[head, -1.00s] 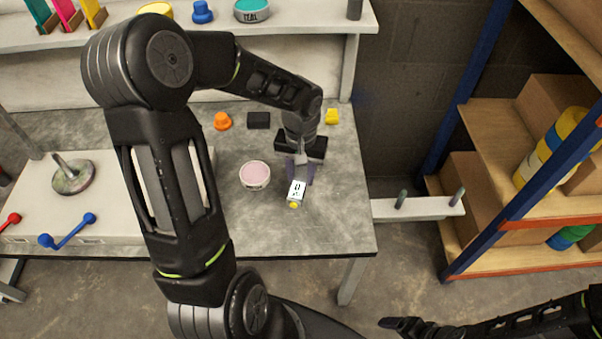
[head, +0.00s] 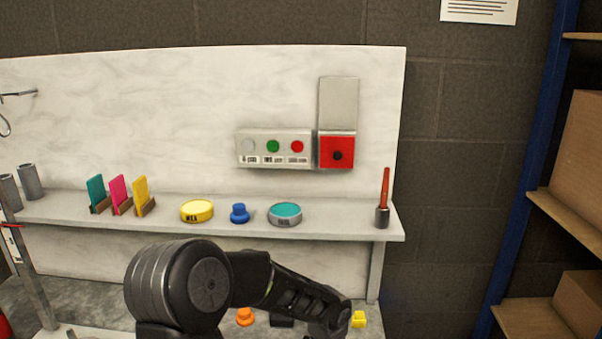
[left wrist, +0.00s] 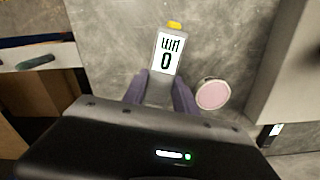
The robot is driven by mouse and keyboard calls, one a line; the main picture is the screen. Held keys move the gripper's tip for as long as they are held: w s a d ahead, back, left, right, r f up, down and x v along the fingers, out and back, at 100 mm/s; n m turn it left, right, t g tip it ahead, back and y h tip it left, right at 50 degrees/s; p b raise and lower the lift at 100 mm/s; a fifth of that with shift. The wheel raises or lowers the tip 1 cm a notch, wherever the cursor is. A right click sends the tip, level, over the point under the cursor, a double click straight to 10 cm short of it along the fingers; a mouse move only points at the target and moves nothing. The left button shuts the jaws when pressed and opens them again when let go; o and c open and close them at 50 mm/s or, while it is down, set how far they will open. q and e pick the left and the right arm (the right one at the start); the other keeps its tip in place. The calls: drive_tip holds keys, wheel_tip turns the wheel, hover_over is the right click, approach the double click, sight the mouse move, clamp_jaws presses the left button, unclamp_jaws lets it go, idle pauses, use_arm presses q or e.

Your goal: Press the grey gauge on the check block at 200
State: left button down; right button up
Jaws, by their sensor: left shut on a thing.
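The gauge appears held above the grey bench top (left wrist: 110,30). In the head view my left arm reaches in at the bottom, and its gripper and the gauge are below the frame. My right gripper is out of view.
A pink-topped round tub (left wrist: 213,94) stands beside the gauge. The white shelf (head: 330,226) holds a yellow tin (head: 197,211), a blue knob (head: 239,213) and a teal-lidded tin (head: 285,214). A button panel (head: 274,148) is above. Orange (head: 245,316) and yellow (head: 358,319) pieces lie below.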

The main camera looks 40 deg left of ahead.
use_arm(q)
drive_tip(key=w+d+r+m, duration=0.2)
drive_tip(key=w+d+r, duration=0.4)
drive_tip(key=r, duration=0.2)
drive_tip(key=w+d+r+m, duration=0.2)
drive_tip(key=w+d+r, duration=0.4)
drive_tip(key=r, duration=0.2)
drive_tip(key=shift+w+r, duration=0.3)
drive_tip(key=shift+r, duration=0.1)
drive_tip(key=shift+d, duration=0.1)
